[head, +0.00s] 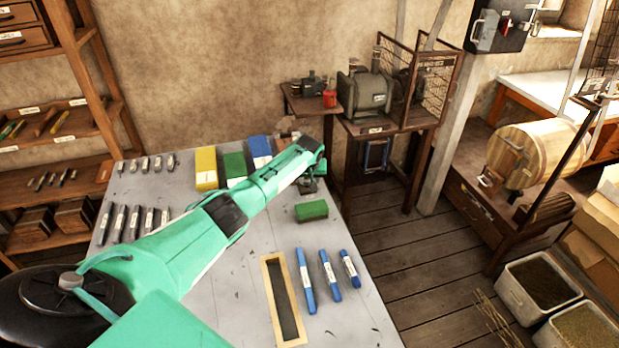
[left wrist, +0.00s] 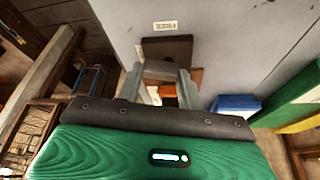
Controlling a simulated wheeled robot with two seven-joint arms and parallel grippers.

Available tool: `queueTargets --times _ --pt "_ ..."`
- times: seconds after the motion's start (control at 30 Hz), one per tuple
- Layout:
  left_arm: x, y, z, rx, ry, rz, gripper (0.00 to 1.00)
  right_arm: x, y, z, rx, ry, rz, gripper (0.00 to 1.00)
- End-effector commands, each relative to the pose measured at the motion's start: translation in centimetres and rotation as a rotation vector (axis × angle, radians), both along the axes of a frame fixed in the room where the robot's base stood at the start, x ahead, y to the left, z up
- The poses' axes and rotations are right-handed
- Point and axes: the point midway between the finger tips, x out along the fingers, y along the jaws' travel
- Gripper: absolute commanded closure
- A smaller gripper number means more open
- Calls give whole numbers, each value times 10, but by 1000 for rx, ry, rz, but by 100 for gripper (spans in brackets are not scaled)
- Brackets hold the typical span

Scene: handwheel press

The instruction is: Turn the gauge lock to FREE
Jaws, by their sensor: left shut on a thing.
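My left arm reaches across the grey bench to its far right corner, and my left gripper (head: 310,182) is mostly hidden behind its own wrist there. In the left wrist view, the gripper's fingers (left wrist: 160,88) stand either side of a small grey piece (left wrist: 160,69) and are shut on it. A dark brown block (left wrist: 168,46) and a small orange part (left wrist: 166,91) show beside and between the fingers. My right gripper is not in view.
The bench (head: 225,290) carries a green block (head: 312,210), blue sticks (head: 328,275), a wood-framed tray (head: 298,303) and yellow (head: 205,168), green and blue blocks at the back. Several small labelled pieces lie at the left. Open floor (head: 400,255) lies right of the bench.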

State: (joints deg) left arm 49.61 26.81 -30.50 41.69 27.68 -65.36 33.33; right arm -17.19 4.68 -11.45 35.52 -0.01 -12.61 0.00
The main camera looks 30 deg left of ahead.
Motion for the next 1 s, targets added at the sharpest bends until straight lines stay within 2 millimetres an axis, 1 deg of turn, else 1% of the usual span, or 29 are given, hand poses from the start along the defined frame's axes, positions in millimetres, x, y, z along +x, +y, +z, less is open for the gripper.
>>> queueTargets --times 0.2,0.47,0.67,1.0 --pt "-3 1 -1 -3 -1 -202 85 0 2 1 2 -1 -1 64" --pt "-5 1 -2 -2 -1 -449 85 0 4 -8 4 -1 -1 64" --pt "-6 3 -4 -2 -1 -639 85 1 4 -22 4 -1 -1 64" --pt "-8 5 -5 -2 -2 -953 85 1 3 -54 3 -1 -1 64"
